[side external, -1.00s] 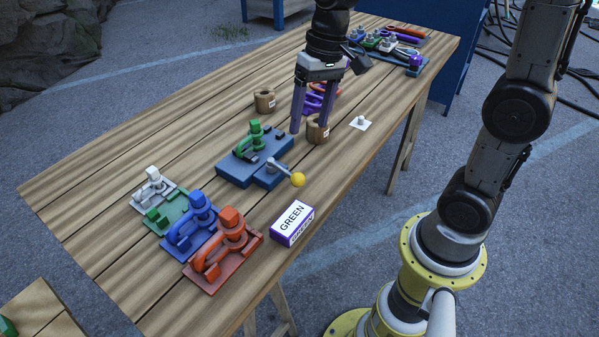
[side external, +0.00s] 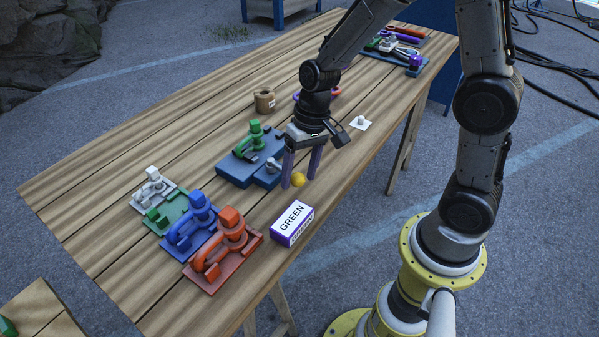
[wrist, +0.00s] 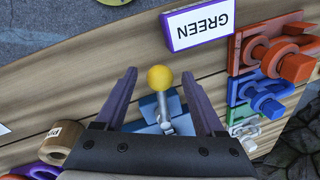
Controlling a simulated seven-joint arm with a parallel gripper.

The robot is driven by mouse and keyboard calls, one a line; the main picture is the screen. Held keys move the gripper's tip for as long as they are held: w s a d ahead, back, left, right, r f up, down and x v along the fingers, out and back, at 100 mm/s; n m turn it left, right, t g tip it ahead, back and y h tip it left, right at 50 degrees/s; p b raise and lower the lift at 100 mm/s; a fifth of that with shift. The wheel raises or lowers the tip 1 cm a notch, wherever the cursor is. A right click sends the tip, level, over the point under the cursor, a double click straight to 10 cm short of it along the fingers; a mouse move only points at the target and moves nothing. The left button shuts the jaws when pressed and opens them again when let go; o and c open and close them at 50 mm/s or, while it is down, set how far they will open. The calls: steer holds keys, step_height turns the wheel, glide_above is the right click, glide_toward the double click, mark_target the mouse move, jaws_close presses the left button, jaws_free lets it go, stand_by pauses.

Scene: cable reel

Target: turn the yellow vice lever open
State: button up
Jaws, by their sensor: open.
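The yellow ball knob of the vice lever (side external: 298,180) is at the front right of the blue vice (side external: 236,170), near the table's front edge. In the wrist view the yellow knob (wrist: 160,78) and its grey lever arm (wrist: 164,108) lie between the two fingers. My gripper (side external: 299,184) is open, with its purple fingers low over the table on either side of the lever. It also shows open in the wrist view (wrist: 161,88). Neither finger visibly touches the lever. A green clamp-like piece (side external: 255,138) is on the vice.
A white and purple box marked GREEN (side external: 292,224) stands close in front of the lever. White, green, blue and orange clamp pieces (side external: 222,250) are at the left. A wooden cup (side external: 264,99) and a white tag (side external: 360,123) lie farther back.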

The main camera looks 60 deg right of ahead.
jaws_close()
stand_by(0.4)
stand_by(1.1)
